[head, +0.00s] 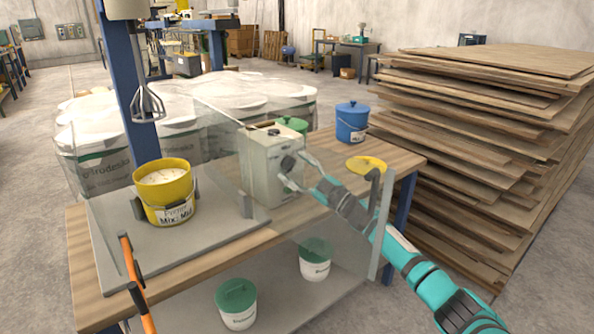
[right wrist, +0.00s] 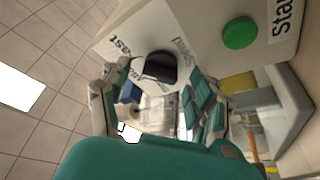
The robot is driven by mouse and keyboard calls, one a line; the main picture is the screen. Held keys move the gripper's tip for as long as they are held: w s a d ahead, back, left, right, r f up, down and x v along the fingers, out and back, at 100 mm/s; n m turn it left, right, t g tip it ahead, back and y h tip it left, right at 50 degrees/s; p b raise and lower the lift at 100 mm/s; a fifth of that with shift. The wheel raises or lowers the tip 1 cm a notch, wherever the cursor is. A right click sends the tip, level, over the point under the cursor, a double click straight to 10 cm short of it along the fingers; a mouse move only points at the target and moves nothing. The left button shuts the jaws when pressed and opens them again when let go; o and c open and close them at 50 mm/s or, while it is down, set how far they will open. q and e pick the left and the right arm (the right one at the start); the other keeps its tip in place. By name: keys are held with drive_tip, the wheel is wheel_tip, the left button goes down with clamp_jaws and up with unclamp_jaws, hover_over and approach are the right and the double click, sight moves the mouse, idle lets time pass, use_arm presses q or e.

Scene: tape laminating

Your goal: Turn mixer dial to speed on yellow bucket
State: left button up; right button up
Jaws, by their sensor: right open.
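The mixer's pale control box (head: 262,160) stands on the wooden table, with a dark dial (head: 288,162) on its face. My right gripper (head: 297,170) is open in front of the dial. In the right wrist view the black dial (right wrist: 160,66) sits at the gap between my open fingers (right wrist: 160,88); I cannot tell whether they touch it. "Fast" and "Speed" are printed around it. The yellow bucket (head: 165,190), filled with pale material, has a label that appears to read "Mix: Mid". My left gripper is not in view.
A green button (right wrist: 240,33) marked "Start" is beside the dial. The whisk (head: 147,102) hangs above the bucket. Clear guard panels surround the mixer, with an orange bar (head: 132,262) in front. A blue bucket (head: 352,122), yellow lid (head: 366,164) and stacked boards (head: 480,130) are nearby.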

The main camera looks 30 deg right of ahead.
drive_tip(key=shift+c, duration=0.2)
drive_tip(key=c, duration=1.1)
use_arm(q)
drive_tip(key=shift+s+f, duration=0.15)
use_arm(e)
drive_tip(key=shift+n, duration=0.3)
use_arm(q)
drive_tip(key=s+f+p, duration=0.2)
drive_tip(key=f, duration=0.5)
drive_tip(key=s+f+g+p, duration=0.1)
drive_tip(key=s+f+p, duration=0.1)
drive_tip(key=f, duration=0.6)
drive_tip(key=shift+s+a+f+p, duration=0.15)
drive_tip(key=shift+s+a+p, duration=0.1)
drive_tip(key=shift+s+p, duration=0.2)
use_arm(e)
drive_tip(key=shift+d+r+n+g+y, duration=0.15)
drive_tip(key=shift+n+g, duration=0.55)
drive_tip(key=shift+n, duration=1.05)
drive_tip(key=shift+a+n+g+y, duration=0.1)
drive_tip(key=shift+n+g+y, duration=0.15)
drive_tip(key=shift+n+g, duration=0.95)
drive_tip(key=shift+d+r+n+g+y, duration=0.1)
drive_tip(key=shift+n+g+y, duration=0.1)
drive_tip(key=shift+n, duration=2.05)
